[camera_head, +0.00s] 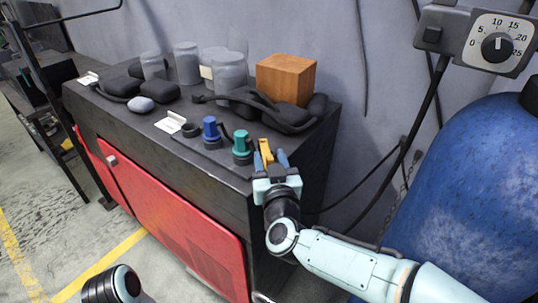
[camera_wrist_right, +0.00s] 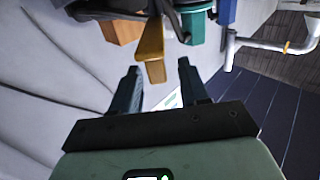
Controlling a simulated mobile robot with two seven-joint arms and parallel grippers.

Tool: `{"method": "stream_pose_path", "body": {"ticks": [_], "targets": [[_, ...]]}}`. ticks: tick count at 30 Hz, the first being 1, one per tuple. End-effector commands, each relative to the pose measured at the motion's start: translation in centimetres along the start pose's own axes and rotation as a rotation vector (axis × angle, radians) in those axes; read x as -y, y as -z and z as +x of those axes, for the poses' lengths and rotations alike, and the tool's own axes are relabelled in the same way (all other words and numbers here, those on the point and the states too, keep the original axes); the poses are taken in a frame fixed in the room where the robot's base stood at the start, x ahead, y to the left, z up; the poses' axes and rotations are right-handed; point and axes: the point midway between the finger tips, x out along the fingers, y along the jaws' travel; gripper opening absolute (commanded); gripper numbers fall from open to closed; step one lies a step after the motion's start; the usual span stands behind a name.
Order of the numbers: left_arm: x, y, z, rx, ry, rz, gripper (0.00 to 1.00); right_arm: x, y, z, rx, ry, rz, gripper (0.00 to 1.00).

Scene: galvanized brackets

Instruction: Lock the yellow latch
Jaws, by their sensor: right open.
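The yellow latch (camera_head: 265,150) stands at the near right corner of the black cabinet top, beside a teal knob (camera_head: 242,147). In the wrist view the latch (camera_wrist_right: 151,48) hangs just beyond my fingertips, its lower end near the level of the tips. My right gripper (camera_head: 270,160) is open, with its two dark fingers on either side of the latch's line. In the wrist view the right gripper (camera_wrist_right: 158,70) shows a clear gap between the fingers and holds nothing. Whether a finger touches the latch cannot be told. My left gripper is not in view.
A blue knob (camera_head: 210,131) stands left of the teal one. Glass jars (camera_head: 187,63), black cables and a wooden block (camera_head: 286,78) fill the back of the cabinet top (camera_head: 185,150). A blue tank (camera_head: 470,190) and a dial box (camera_head: 490,42) stand at right.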

Motion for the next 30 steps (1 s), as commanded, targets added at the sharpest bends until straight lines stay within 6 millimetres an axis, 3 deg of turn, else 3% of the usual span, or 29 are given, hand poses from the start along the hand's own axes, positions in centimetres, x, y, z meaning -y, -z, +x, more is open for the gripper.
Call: {"method": "stream_pose_path", "body": {"ticks": [12,13,17,30], "targets": [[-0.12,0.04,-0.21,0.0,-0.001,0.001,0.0,0.0,-0.05,1.07,0.0,0.001,0.001,0.45],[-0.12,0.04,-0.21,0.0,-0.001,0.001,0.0,0.0,-0.05,1.07,0.0,0.001,0.001,0.41],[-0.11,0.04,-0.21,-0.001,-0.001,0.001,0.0,0.0,-0.04,1.06,0.0,0.0,0.0,0.0],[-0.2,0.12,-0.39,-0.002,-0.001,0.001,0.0,0.93,0.01,1.14,0.0,0.014,0.001,0.0]]}}
